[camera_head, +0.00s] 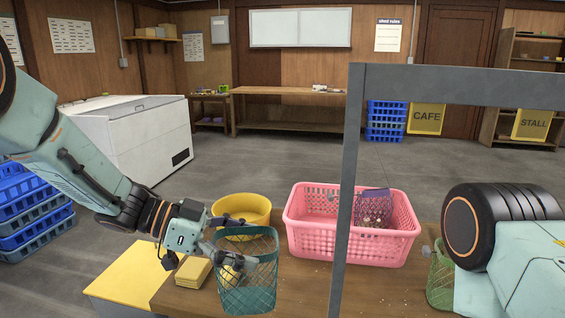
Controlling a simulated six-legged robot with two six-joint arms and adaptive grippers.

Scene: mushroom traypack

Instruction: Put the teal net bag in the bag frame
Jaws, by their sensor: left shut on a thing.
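The teal net bag (262,287) is an open-topped mesh bag, upright at the front of the wooden table. My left gripper (243,248) is shut on it, with fingers at its left side and upper rim. I cannot tell whether its bottom touches the table. A grey metal frame (350,190), with an upright post and a top bar, stands right of the bag and apart from it; I cannot tell if this is the bag frame. A green net (438,283) is partly hidden by my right arm. A small grey tip there may be my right gripper (427,251); the rest is hidden.
A pink basket (300,226) holding a purple-topped net pack (374,208) stands behind the post. A yellow tub (240,203) is behind the teal bag. A yellow stack (193,272) lies left of it. Bare tabletop (305,285) shows between bag and post.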

